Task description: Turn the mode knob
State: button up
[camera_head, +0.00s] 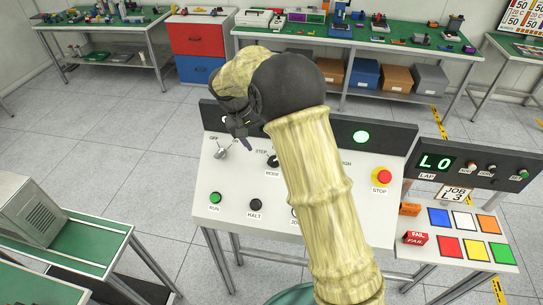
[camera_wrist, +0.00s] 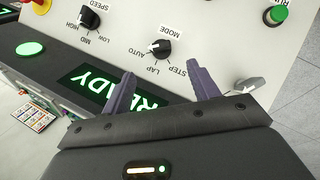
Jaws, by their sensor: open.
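The mode knob (camera_wrist: 160,48) is a round black knob on the white sloped panel, with AUTO, LAP and STEP labels around it. Its white mark lies on the side toward AUTO in the wrist view. It also shows in the head view (camera_head: 273,161), just left of my arm. My gripper (camera_wrist: 161,80) is open and empty, its two purple-grey fingers apart. The knob lies beyond the fingertips, between their lines, and no contact shows. In the head view my gripper (camera_head: 241,138) is above the panel, up and left of the knob.
A lever switch (camera_wrist: 250,84) stands close to the right finger. A lit READY display (camera_wrist: 112,88) is behind the fingers. The speed knob (camera_wrist: 90,18), green button (camera_wrist: 278,14) and red STOP button (camera_head: 382,177) are also on the console. My arm hides the panel's middle in the head view.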

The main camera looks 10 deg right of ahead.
jog(key=p+x, duration=0.3)
jog(key=x, duration=0.7)
jog(key=shift+w+d+f, duration=0.1)
jog(key=shift+f, duration=0.2)
jog(key=c, duration=1)
